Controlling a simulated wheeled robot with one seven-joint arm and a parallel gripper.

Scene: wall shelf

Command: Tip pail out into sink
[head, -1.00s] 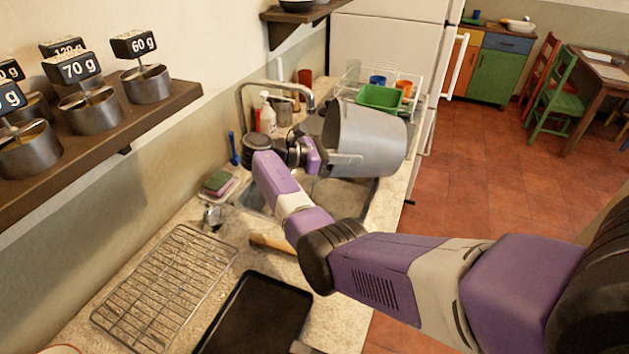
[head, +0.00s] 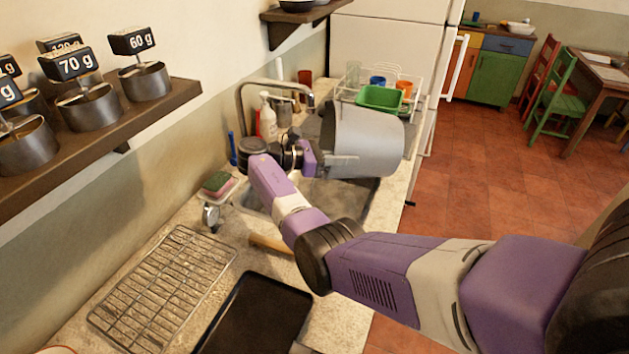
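The grey metal pail (head: 365,145) is held up over the right part of the sink, tilted well onto its side. Its opening is turned away from the camera, so its inside and any contents are hidden. My gripper (head: 330,165) is at the pail's left side, and its fingers appear shut on the pail's wall or rim; the exact contact is small. The sink (head: 335,197) is set in the counter below, with its basin partly covered by my arm and the pail. The faucet (head: 243,95) arches over behind the pail.
A dish rack with a green tub (head: 381,98) stands just behind the pail. A soap bottle (head: 267,118) and a sponge (head: 217,181) are by the wall. A wire rack (head: 165,290) and a black tray (head: 255,315) lie in front. A shelf (head: 120,125) holds weighted cups.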

